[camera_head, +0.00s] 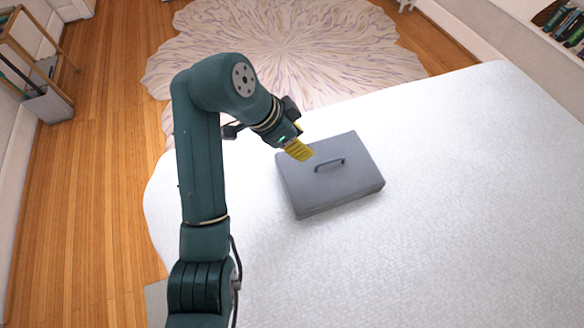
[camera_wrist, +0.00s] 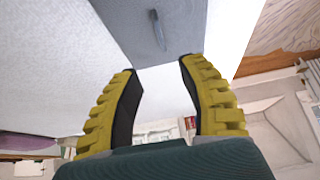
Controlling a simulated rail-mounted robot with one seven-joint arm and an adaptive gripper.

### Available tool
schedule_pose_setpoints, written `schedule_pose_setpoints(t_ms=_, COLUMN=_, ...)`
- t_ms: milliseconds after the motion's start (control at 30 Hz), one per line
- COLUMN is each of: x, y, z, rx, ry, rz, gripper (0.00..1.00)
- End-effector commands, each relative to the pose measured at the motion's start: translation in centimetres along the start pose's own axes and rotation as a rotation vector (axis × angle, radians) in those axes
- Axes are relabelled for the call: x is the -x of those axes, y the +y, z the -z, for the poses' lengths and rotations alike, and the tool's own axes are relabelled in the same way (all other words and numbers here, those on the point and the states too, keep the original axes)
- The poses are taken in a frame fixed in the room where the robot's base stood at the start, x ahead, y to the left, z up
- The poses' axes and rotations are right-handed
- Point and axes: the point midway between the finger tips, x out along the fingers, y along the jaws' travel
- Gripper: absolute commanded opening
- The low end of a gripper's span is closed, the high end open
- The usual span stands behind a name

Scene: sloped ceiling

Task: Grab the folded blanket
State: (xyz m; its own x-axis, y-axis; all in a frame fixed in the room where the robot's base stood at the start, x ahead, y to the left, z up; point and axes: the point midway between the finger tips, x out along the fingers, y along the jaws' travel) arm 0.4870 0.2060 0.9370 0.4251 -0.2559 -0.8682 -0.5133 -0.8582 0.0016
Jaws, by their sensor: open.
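A flat grey case-like block (camera_head: 340,192) with a small dark handle (camera_head: 330,164) on top lies on the white bed-like surface (camera_head: 440,230). Nothing else in view looks like a folded blanket. The grey block also shows at the top of the wrist view (camera_wrist: 183,25), with its handle (camera_wrist: 157,30) visible. My gripper (camera_head: 300,151) has yellow ridged fingers and appears above the block's far left part in the head view. In the wrist view my gripper (camera_wrist: 160,68) is open, with nothing between the fingers.
The white surface is clear around the block. A pale round patterned rug (camera_head: 280,45) lies on the wooden floor (camera_head: 100,180) beyond it. A wooden stand (camera_head: 42,65) is at the far left. A shelf with books (camera_head: 565,25) is at the upper right.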

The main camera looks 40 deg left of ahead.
Motion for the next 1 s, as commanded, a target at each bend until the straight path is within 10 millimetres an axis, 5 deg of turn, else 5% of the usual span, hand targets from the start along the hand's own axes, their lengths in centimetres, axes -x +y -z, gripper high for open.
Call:
schedule_pose_setpoints(t_ms=167, x=-1.6, y=0.1, z=0.0, rx=0.000, ry=0.000, rz=-0.002, gripper=0.41)
schedule_pose_setpoints(t_ms=500, x=-9.6, y=0.0, z=0.0, rx=0.001, ry=-0.001, rz=0.001, gripper=0.41)
schedule_pose_setpoints(t_ms=1000, x=-16.2, y=-0.2, z=0.7, rx=0.001, ry=0.000, rz=0.002, gripper=0.41)
